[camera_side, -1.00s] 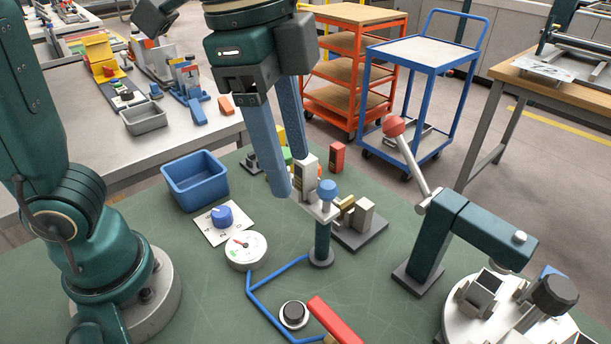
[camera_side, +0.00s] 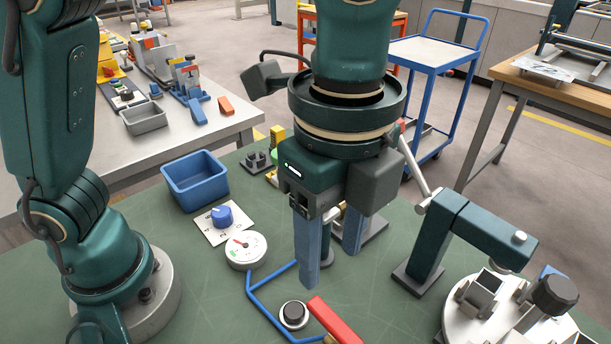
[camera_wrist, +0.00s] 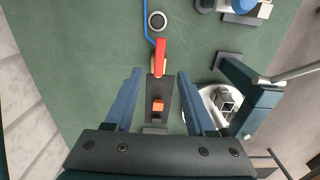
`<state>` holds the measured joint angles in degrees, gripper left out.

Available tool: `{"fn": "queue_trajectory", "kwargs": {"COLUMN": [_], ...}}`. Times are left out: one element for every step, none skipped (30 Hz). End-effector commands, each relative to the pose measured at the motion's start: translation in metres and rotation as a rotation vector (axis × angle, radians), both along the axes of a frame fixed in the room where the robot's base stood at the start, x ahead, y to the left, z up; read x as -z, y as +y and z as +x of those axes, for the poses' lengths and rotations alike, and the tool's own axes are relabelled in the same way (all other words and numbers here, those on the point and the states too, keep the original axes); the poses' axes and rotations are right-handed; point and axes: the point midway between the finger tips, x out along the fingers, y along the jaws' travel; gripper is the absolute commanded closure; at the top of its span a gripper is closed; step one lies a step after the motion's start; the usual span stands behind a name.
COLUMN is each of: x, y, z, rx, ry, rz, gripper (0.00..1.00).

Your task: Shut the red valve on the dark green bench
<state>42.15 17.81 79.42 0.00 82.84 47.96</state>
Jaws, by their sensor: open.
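The red valve's long flat handle (camera_side: 334,322) lies at the bottom edge of the side view, at the end of a blue pipe (camera_side: 262,305). Its near part is cut off there. In the wrist view the handle (camera_wrist: 161,57) lies along the pipe's line, with a little brass showing beside it. My gripper (camera_side: 331,266) is open and empty, fingers down, behind the handle in the side view. In the wrist view my gripper (camera_wrist: 159,74) has one finger either side of the handle's line, apart from it. The dark green bench (camera_side: 190,290) carries all this.
A black push button (camera_side: 294,315), a white gauge (camera_side: 246,249) and a blue knob (camera_side: 222,216) stand left of the handle. A dark green lever post (camera_side: 445,240) and a round white fixture (camera_side: 480,325) stand right. A blue bin (camera_side: 195,181) is behind.

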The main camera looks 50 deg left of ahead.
Motion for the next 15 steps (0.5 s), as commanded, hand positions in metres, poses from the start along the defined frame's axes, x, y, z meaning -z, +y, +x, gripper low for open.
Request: {"fn": "queue_trajectory", "kwargs": {"x": [0.007,0.011,0.018,0.024,0.029,0.034,0.039,0.045,0.05,0.053,0.056,0.059,0.062,0.065,0.069], "y": [0.001,0.001,0.001,0.001,0.001,0.001,0.001,0.001,0.001,0.001,0.001,0.001,0.001,0.001,0.001], "z": [-0.001,-0.001,-0.001,-0.001,-0.001,-0.001,-0.001,-0.001,-0.001,-0.001,0.0,0.0,0.0,0.0,0.0], "rx": [-0.001,-0.001,-0.001,-0.001,-0.001,-0.001,-0.001,-0.002,-0.002,-0.002,-0.002,-0.002,-0.002,-0.002,-0.002], "ry": [0.004,0.002,0.004,0.004,0.004,0.003,0.003,0.004,0.003,0.003,0.002,0.002,0.001,0.002,0.001], "rz": [0.003,0.002,0.004,0.004,0.004,0.003,0.003,0.003,0.003,0.002,0.002,0.002,0.001,0.002,0.001], "gripper": [0.45,0.45,0.45,0.45,0.45,0.45,0.45,0.45,0.45,0.45,0.45,0.45,0.45,0.45,0.45]}}
